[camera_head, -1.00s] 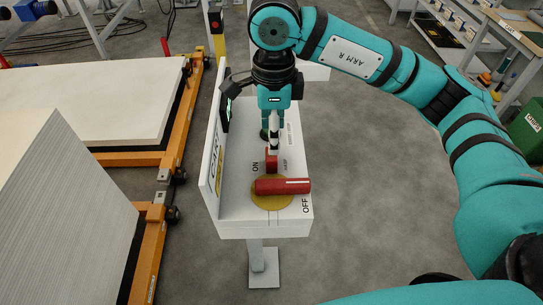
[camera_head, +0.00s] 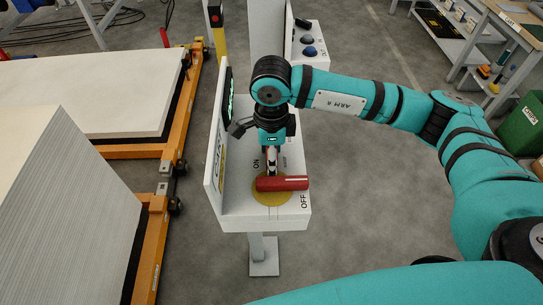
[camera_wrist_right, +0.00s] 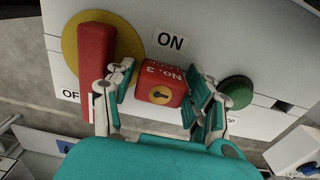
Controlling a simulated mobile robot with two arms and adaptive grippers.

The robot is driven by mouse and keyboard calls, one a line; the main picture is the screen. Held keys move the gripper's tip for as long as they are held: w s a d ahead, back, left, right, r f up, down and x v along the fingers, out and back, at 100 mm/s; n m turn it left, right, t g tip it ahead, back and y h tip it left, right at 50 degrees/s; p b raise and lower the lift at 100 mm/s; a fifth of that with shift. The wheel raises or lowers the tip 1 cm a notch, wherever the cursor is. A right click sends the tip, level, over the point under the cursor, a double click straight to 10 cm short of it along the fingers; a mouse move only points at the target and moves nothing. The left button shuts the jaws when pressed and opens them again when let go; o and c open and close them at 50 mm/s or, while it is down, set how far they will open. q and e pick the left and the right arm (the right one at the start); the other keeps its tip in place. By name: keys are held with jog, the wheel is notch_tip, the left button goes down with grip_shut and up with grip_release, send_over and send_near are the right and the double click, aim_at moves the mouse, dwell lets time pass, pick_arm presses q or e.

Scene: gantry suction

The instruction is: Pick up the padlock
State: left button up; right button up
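The padlock (camera_wrist_right: 160,82) is a red block marked "No. 3" with a keyhole in a brass-coloured face. It sits on the white panel below the ON label in the right wrist view. My right gripper (camera_wrist_right: 158,105) is open, with one finger on each side of the padlock; the fingers look very close to its sides, and I cannot tell whether they touch. In the head view my right gripper (camera_head: 271,160) points down over the panel and mostly hides the padlock. My left gripper is not in view.
A red rotary handle (camera_head: 283,183) on a yellow disc (camera_head: 271,198) lies right beside the padlock. A green button (camera_wrist_right: 237,90) is on the other side. The white control box (camera_head: 235,222) has an upright back panel. White board stacks (camera_head: 70,200) on orange carts stand at left.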

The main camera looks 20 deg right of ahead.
jog(key=c, duration=1)
